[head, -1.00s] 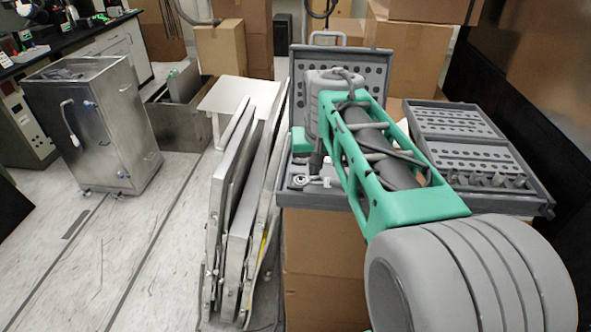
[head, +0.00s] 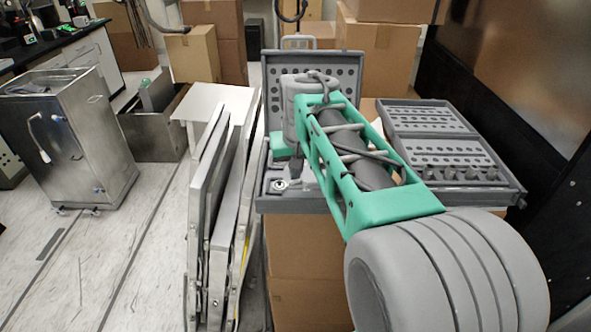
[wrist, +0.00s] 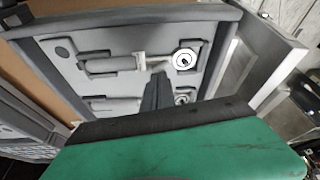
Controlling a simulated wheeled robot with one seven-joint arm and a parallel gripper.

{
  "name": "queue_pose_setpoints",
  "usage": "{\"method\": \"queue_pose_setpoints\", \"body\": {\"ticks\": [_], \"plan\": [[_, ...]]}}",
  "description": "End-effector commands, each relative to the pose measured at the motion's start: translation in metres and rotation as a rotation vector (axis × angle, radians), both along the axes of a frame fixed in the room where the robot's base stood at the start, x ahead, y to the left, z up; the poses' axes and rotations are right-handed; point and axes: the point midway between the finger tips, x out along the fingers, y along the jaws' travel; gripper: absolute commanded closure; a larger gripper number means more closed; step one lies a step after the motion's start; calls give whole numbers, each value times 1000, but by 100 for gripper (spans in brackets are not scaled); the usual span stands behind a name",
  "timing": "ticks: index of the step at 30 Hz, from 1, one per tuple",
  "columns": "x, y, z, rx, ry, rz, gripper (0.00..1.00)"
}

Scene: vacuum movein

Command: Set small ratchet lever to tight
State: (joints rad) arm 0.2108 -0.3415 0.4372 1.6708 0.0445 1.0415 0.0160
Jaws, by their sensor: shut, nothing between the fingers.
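A grey tool case tray (wrist: 215,45) holds two ratchets in recesses, seen in the wrist view. One ratchet (wrist: 185,60) shows a round silver head and a grey handle running left. The second ratchet (wrist: 182,98) lies nearer my gripper and is partly hidden by it. Which one is the small one, and how its lever is set, I cannot tell. A silver ratchet head also shows in the head view (head: 278,186). My gripper (wrist: 158,92) is shut and empty, its dark fingers over the tray between and beside the ratchet heads. In the head view my gripper (head: 295,165) points down into the case.
The case's upright lid (head: 345,75) stands behind my arm. A second grey case with sockets (head: 430,120) lies to the right. Metal panels (head: 215,190) lean left of the case. Cardboard boxes (head: 300,250) support the case. Open floor lies at the left.

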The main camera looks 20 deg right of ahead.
Motion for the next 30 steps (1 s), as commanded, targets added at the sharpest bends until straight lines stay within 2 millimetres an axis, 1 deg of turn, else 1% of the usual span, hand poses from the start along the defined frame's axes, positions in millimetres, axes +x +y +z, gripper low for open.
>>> {"method": "queue_pose_setpoints", "body": {"ticks": [8, 18, 27, 30], "plan": [[1, 1, 0, 0, 0, 0, 100], [12, 9, 0, 1, 0, 1, 100], [13, 9, 0, 0, 0, 0, 100], [16, 10, 1, 0, 0, 0, 100]]}}
